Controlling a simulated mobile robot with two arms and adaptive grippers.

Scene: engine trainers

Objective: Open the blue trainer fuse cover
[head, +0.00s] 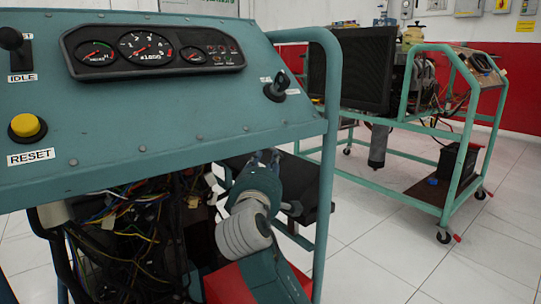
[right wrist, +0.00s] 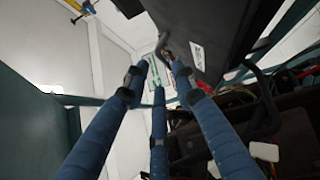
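The blue trainer's panel (head: 180,125) fills the left of the head view, with its open wiring below. Behind and below the panel is a dark box (head: 312,195). A dark box with a white label (right wrist: 225,35) fills the upper right of the right wrist view; it may be the fuse cover, but I cannot be sure. My right gripper (head: 265,157) reaches under the panel, beside the dark box. In the right wrist view its blue fingers (right wrist: 160,78) are spread and empty. A curved dark part (right wrist: 165,45) shows just beyond the fingertips. My left gripper is out of view.
The blue trainer's tube frame (head: 328,150) stands close to the right of my right arm. Loose wires (head: 120,215) hang under the panel. A second trainer on a green wheeled frame (head: 440,150) stands at the right. The tiled floor (head: 380,250) between them is clear.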

